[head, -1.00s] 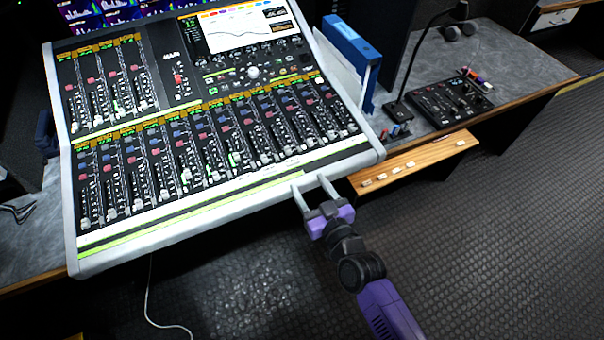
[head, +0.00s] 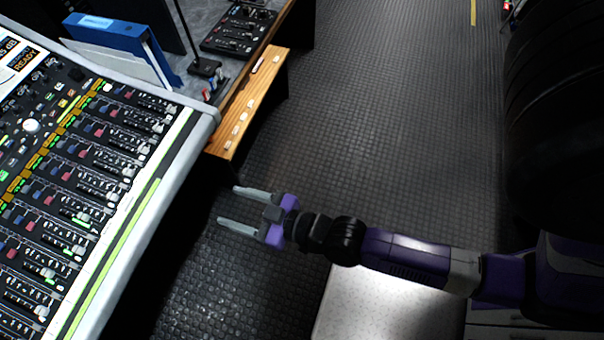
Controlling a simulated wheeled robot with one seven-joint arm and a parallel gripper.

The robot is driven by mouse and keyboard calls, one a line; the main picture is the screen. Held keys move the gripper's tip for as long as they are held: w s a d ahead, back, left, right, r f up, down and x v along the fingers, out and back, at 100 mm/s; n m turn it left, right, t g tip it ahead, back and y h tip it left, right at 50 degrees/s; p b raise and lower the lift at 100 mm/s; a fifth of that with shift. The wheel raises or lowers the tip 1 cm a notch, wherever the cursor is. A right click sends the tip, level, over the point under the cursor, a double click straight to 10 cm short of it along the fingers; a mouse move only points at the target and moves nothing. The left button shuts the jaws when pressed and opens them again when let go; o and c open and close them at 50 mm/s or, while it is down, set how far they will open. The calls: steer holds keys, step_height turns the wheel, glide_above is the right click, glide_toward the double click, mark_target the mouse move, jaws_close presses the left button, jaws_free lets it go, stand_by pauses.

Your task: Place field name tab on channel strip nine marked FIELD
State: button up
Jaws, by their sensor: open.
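The mixing console (head: 165,172) fills the left side, seen at an angle, with only part of its channel strips in frame. A pale and green label strip (head: 112,240) runs along its front edge; I cannot read any FIELD mark or channel number. Several small pale tabs (head: 235,130) lie in a row on the wooden ledge (head: 265,86) beyond the console's corner; their lettering is too small to read, so I cannot tell which is the field tab. My gripper (head: 228,205) is open and empty, its fingers pointing left towards the console, apart from it and nearer than the ledge.
A blue binder (head: 110,35) stands behind the console's corner. A black button panel (head: 238,30) and a microphone base (head: 205,67) sit on the desk at the back. Dark textured floor (head: 370,120) lies open in the middle. A large dark rounded shape (head: 560,130) is at right.

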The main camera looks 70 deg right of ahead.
steer(key=s+r+g, duration=0.1)
steer(key=s+r, duration=1.2)
steer(key=s, duration=0.4)
steer(key=shift+s, duration=0.35)
